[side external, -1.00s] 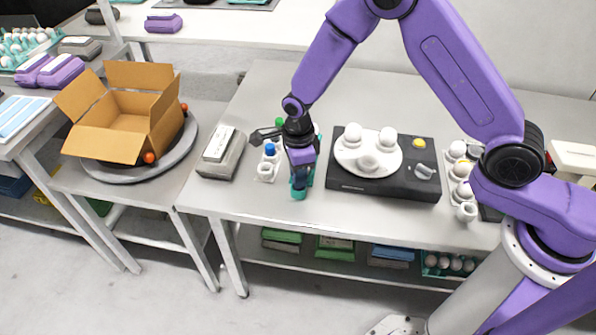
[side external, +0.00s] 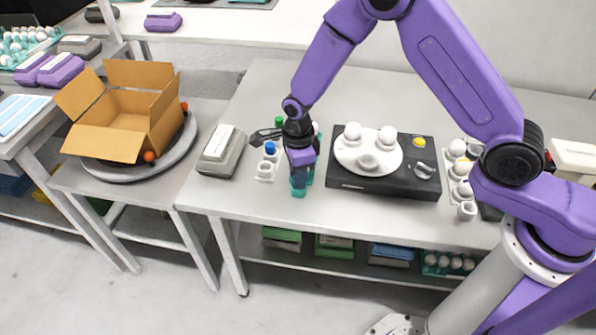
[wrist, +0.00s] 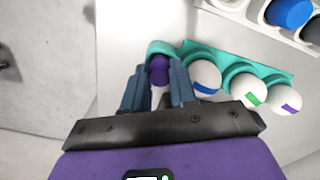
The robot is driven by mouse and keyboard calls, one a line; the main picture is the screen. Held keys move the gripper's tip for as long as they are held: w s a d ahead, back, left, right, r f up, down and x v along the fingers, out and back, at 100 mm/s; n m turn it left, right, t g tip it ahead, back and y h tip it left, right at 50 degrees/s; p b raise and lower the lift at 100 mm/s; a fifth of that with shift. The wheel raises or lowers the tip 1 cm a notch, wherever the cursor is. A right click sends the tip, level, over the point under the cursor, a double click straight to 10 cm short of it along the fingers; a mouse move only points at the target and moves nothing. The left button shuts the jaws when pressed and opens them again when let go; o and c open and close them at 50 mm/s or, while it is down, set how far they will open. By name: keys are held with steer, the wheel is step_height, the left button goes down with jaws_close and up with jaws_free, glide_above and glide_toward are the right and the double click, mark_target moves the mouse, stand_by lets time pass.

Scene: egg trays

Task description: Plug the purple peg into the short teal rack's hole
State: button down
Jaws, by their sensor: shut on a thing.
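The purple peg (wrist: 159,70) is in the wrist view, between my gripper's two fingers. My gripper (wrist: 157,84) is shut on it. The short teal rack (wrist: 228,58) lies just beyond, and its end ring (wrist: 172,46) curves around the peg's far side. I cannot tell how deep the peg sits in the ring. White round-topped pieces with blue, green and purple marks fill the rack's other places. In the side view my gripper (side external: 298,180) points down over the near end of the teal rack (side external: 299,192), and the peg is hidden.
A white rack (side external: 264,172) with a blue peg (side external: 270,148) stands just left of my gripper. A black device (side external: 385,182) with a white round plate is close on the right. A grey box (side external: 222,155) lies farther left. The table front near the rack is clear.

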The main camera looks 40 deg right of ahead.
steer(key=shift+f, duration=0.3)
stand_by(0.4)
steer(key=c, duration=0.8)
jaws_free()
step_height(320, 180, up, 18)
steer(key=shift+f, duration=0.25)
steer(key=shift+r, duration=1.7)
steer(key=shift+f, duration=1.75)
steer(key=shift+r, duration=1.55)
